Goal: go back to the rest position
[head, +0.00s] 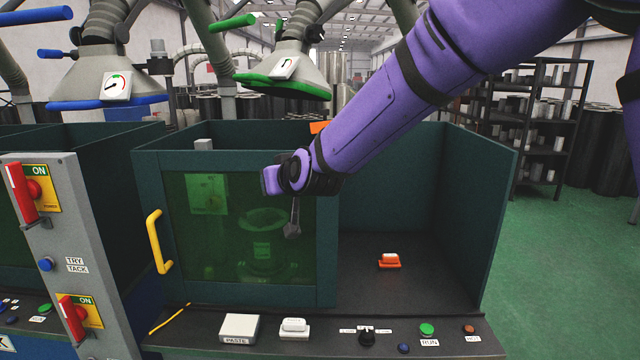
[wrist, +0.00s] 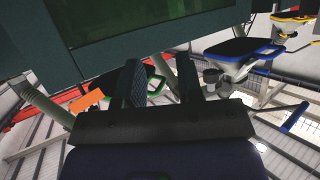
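My purple arm comes in from the upper right of the head view and ends at my gripper (head: 292,228), in front of the green-tinted window (head: 215,250) of the booth. In the wrist view my gripper (wrist: 163,78) shows two dark fingers apart with nothing between them. A flanged cylinder (head: 262,250) stands dimly behind the window, inside the booth. The wrist view looks up past the window's frame to the hoods and ceiling.
The booth has a yellow door handle (head: 158,241) and an open right bay with an orange-and-white item (head: 389,260). A control ledge (head: 465,340) runs along the front. A grey switch post (head: 75,265) stands left. Green-rimmed (head: 290,75) and blue-rimmed (head: 100,85) hoods hang above.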

